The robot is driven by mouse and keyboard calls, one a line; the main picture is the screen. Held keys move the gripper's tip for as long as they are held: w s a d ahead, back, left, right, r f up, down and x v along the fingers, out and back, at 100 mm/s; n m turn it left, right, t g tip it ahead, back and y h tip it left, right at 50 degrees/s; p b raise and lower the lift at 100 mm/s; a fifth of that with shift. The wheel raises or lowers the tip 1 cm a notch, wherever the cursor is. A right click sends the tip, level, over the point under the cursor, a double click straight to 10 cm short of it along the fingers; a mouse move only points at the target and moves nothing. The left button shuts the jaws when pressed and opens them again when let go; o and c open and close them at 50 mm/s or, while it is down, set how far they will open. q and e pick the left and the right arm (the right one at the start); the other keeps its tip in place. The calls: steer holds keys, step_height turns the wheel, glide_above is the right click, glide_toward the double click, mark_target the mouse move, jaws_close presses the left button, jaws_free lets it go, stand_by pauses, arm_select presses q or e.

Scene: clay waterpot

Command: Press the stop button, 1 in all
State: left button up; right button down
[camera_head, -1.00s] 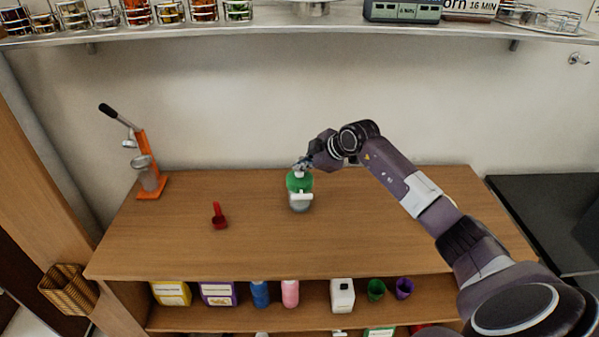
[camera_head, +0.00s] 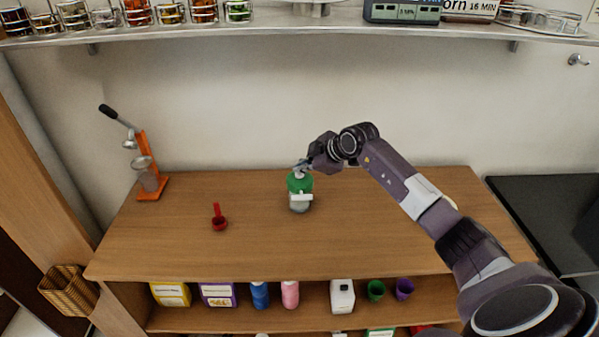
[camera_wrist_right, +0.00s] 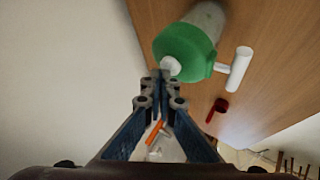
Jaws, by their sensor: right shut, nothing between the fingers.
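A grinder-like device with a green top (camera_head: 300,184) and a pale body stands upright on the wooden counter (camera_head: 390,235). A small white button (camera_wrist_right: 170,66) sticks out of the green top, and a white T-shaped handle (camera_wrist_right: 237,70) sticks out of its side. My right gripper (camera_head: 301,165) is shut and empty, right at the button over the green top. In the right wrist view its closed fingertips (camera_wrist_right: 160,75) are beside the white button; I cannot tell whether they touch it. My left gripper is not in view.
A red scoop (camera_head: 219,221) lies left of the device. An orange lever press (camera_head: 150,165) stands at the back left. Jars and boxes line the shelf (camera_head: 225,320) below, and a long shelf (camera_head: 290,27) runs above. The counter around the device is mostly clear.

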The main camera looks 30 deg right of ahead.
mark_target(301, 175)
steer(key=shift+r+p, duration=0.6)
steer(key=shift+r, duration=0.2)
steer(key=shift+r, duration=0.1)
step_height(301, 175, up, 5)
steer(key=p, duration=0.4)
stand_by(0.5)
